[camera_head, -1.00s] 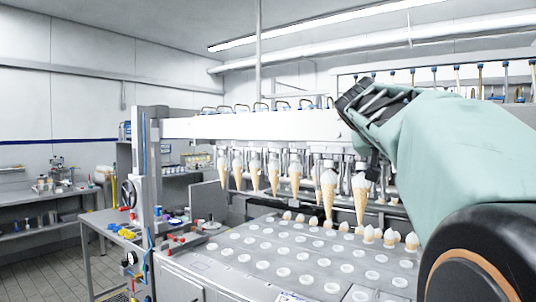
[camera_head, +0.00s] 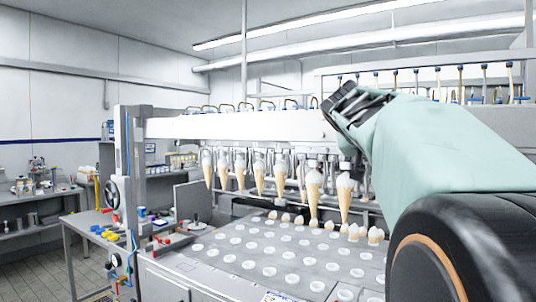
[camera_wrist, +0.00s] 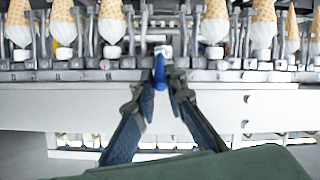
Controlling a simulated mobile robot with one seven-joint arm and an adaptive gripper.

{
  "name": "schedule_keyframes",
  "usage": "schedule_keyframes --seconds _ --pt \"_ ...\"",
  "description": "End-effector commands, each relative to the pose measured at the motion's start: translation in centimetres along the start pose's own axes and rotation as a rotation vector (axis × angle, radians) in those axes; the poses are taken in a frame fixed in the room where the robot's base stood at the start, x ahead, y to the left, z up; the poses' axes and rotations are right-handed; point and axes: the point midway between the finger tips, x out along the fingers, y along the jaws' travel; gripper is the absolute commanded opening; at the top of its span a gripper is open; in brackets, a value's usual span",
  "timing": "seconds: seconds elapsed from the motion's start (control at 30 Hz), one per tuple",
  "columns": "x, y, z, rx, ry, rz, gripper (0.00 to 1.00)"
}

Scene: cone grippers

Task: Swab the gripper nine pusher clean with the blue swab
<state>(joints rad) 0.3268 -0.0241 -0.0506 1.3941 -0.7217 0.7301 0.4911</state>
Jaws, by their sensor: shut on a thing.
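My gripper (camera_wrist: 162,92) is shut on the blue swab (camera_wrist: 160,68), a thin blue stick between the fingertips. In the wrist view the swab's far end overlaps a white pusher tip (camera_wrist: 163,50) on the bar; whether they touch I cannot tell. No cone shows at that place in the row, and no number marks it. In the head view my gripper (camera_head: 342,108) is at the right end of the white beam, seen from behind, and it hides the swab and the pusher.
Hanging cones (camera_head: 314,190) line the machine's white beam (camera_head: 230,128). Below is a plate (camera_head: 215,262) with many round white holes, several holding cones (camera_head: 375,235). A side table (camera_head: 85,222) with small coloured parts stands left. Open floor shows at lower left.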

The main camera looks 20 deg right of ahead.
Motion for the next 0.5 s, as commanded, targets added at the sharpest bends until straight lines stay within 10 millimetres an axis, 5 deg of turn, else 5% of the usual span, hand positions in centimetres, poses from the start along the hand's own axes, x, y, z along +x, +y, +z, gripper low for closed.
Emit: schedule_keyframes --seconds 0.27,0.5 --pt "-0.2 -1.5 -0.3 0.000 0.003 -0.003 0.00" --pt "-0.2 -0.1 -0.1 0.001 0.004 0.001 0.00"
